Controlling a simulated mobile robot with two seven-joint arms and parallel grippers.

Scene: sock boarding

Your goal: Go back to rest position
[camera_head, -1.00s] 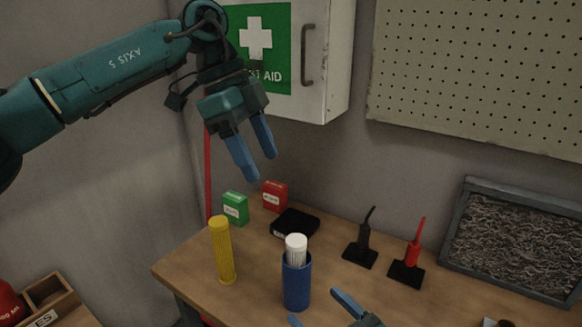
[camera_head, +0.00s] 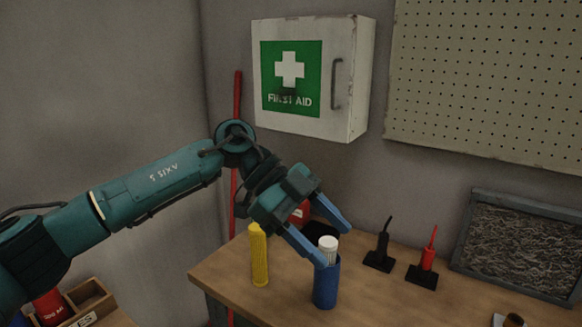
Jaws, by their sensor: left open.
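My left gripper (camera_head: 335,246) comes in from the left, with its blue fingers apart. The fingers reach down to the right, close to the white-topped cylinder (camera_head: 328,248) that stands in the blue cup (camera_head: 326,284). One fingertip overlaps the cylinder in the picture; I cannot tell whether they touch. A yellow cylinder (camera_head: 259,256) stands upright on the wooden table (camera_head: 390,300), left of the cup. My right gripper is out of the picture.
A black-based black tool (camera_head: 381,248) and a red tool (camera_head: 427,262) stand to the right. A framed grey panel (camera_head: 520,250) leans at the back. A first aid cabinet (camera_head: 350,80) hangs on the wall. A red box (camera_head: 301,212) is partly hidden behind my gripper.

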